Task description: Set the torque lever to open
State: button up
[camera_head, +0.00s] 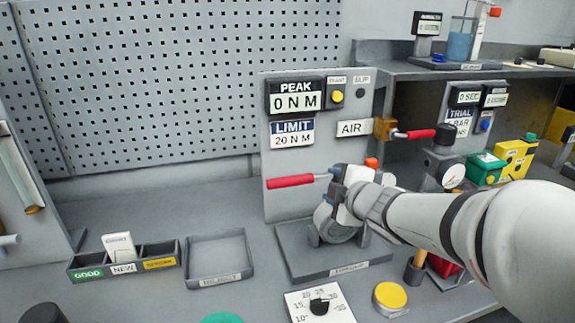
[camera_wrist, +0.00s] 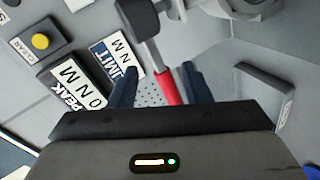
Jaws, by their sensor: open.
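The torque lever (camera_head: 290,181) has a red grip on a metal rod and points left, nearly level, in front of the gauge panel (camera_head: 350,100). In the wrist view, a lever with a red grip (camera_wrist: 167,88) runs from a dark hub (camera_wrist: 140,15) into the space between my fingers. My gripper (camera_head: 338,190) is open near the rod's inner end in the head view; it also shows in the wrist view (camera_wrist: 160,84). I cannot tell whether a finger touches the lever. My gripper and arm hide the lever's pivot in the head view.
A second red-handled lever (camera_head: 415,134) sits by the AIR label. A sorting tray (camera_head: 125,262) and an empty tray (camera_head: 220,283) stand left on the bench. A dial card (camera_head: 335,305) and yellow button (camera_head: 390,297) lie in front. The back left bench is clear.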

aim_at(291, 183)
jog(key=a+n+y, duration=0.1)
jog(key=a+n, duration=0.1)
jog(key=a+n+g+y, duration=0.1)
jog(key=a+n+y, duration=0.3)
jog(key=shift+s+a+f+g, duration=0.1)
jog(key=shift+s+f+g, duration=0.05)
jog(key=shift+s+g, duration=0.15)
jog(key=shift+w+a, duration=0.25)
jog(key=shift+a, duration=0.05)
jog(key=x, duration=0.7)
jog(key=shift+b, duration=0.3)
jog(key=shift+c, duration=0.3)
grip_shut()
